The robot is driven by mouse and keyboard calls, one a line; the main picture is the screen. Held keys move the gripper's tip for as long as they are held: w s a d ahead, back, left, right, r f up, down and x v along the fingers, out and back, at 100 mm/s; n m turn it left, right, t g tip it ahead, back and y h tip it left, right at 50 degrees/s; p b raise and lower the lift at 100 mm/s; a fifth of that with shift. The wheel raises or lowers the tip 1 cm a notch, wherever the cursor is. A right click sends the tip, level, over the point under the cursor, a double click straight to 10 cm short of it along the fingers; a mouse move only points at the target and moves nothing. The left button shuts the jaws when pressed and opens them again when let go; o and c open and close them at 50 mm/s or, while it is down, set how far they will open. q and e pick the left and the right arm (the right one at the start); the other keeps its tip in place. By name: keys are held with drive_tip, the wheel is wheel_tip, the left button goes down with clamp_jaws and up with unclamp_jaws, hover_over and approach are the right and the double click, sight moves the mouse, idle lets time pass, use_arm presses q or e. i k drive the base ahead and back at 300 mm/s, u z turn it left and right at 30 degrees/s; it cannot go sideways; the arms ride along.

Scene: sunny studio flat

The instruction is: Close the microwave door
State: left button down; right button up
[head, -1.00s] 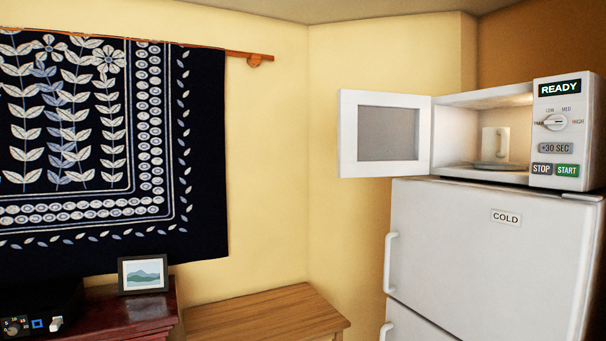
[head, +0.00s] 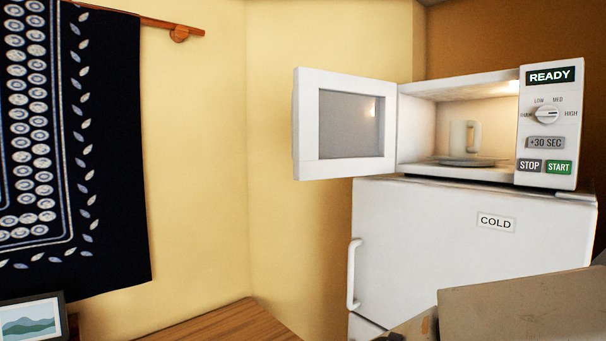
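The white microwave (head: 546,150) stands on top of the fridge in the head view. Its door (head: 307,120) is wide open and swung out to the left, with its grey window (head: 348,125) facing me. The lit inside shows a pale mug (head: 464,138) on the turntable plate (head: 462,161). The control panel on the right reads READY. Neither of my grippers is in view.
The white fridge (head: 430,240) carries a COLD label and a handle (head: 353,272) on its left. A brown box-like shape (head: 525,305) fills the lower right corner. A wooden surface (head: 225,322) and a framed picture (head: 33,322) are at lower left.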

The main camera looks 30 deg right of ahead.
sight(343, 125)
drive_tip(key=z, duration=0.55)
drive_tip(key=i, duration=0.9)
drive_tip(key=z, duration=0.7)
